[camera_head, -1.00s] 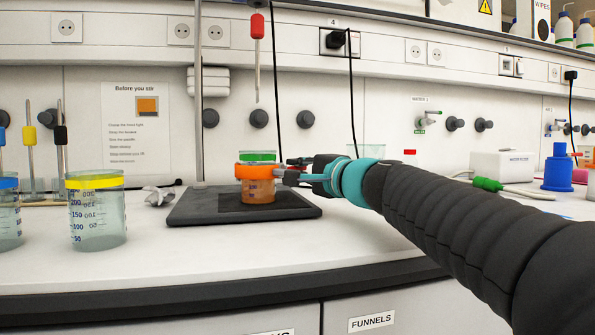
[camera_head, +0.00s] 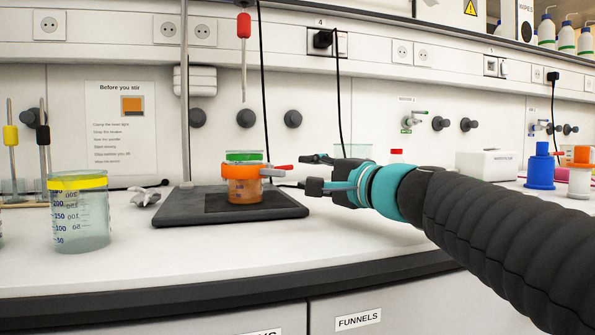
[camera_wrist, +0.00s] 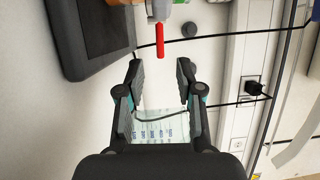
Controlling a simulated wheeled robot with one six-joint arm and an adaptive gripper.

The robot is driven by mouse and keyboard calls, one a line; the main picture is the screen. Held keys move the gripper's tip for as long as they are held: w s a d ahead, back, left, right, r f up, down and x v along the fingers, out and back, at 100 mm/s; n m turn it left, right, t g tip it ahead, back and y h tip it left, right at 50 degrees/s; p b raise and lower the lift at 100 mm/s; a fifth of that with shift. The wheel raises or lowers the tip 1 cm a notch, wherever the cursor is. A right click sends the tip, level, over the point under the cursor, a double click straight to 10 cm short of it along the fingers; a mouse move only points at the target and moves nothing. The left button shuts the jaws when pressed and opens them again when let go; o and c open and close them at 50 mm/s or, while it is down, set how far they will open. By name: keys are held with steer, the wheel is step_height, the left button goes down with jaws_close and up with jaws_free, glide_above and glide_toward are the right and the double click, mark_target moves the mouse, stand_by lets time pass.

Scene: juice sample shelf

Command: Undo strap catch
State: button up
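An orange strap (camera_head: 240,172) runs around a clear beaker (camera_head: 245,190) holding orange liquid, with a green band (camera_head: 244,156) at its top. The catch is on the strap's right side, and its red lever (camera_head: 283,167) sticks out to the right, away from the beaker. In the wrist view, the red lever (camera_wrist: 159,41) points toward my gripper (camera_wrist: 160,72). My gripper (camera_head: 311,172) is open and empty, just right of the lever and apart from it. The beaker is mostly cut off in the wrist view.
The beaker stands on a dark flat plate (camera_head: 180,209) beside a metal rod (camera_head: 184,100). A yellow-rimmed beaker (camera_head: 79,225) stands at the left. A clear vessel (camera_head: 352,151) is behind my gripper. The bench front (camera_head: 150,265) is clear.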

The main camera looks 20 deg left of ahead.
steer(key=shift+v, duration=1.9)
